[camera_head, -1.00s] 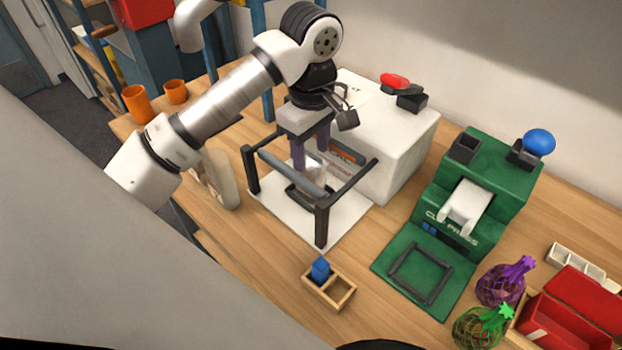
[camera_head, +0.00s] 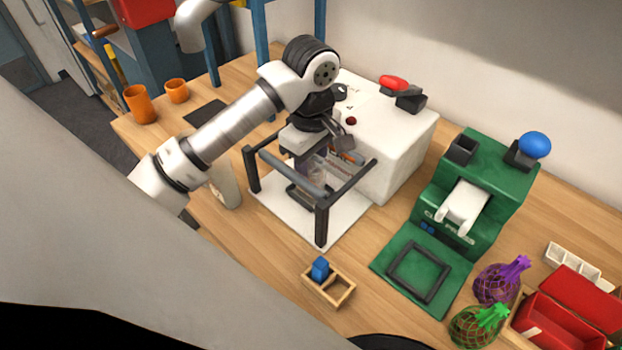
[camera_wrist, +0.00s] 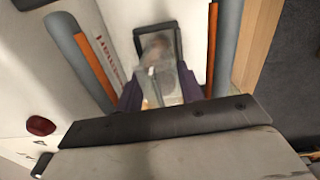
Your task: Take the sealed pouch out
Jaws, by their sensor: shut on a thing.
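The clear pouch (camera_head: 317,181), with something brownish inside, stands upright in the white sealing machine (camera_head: 395,150), between its grey bars. It also shows in the wrist view (camera_wrist: 166,82), above a small dark frame (camera_wrist: 158,40). My gripper (camera_head: 308,168) reaches down between the bars from above. Its purple fingers (camera_wrist: 160,95) are on either side of the pouch's upper part and shut on it. The pouch's lower end looks close to the dark frame on the white base; whether it touches is unclear. The fingertips are partly hidden by the bars.
Dark posts and a grey bar (camera_head: 290,172) closely surround the pouch. A small wooden divided box (camera_head: 341,290) with a blue block stands in front. A green press (camera_head: 470,190), net bags (camera_head: 495,283) and a red box (camera_head: 565,325) are at right. Orange cups (camera_head: 140,105) stand at left.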

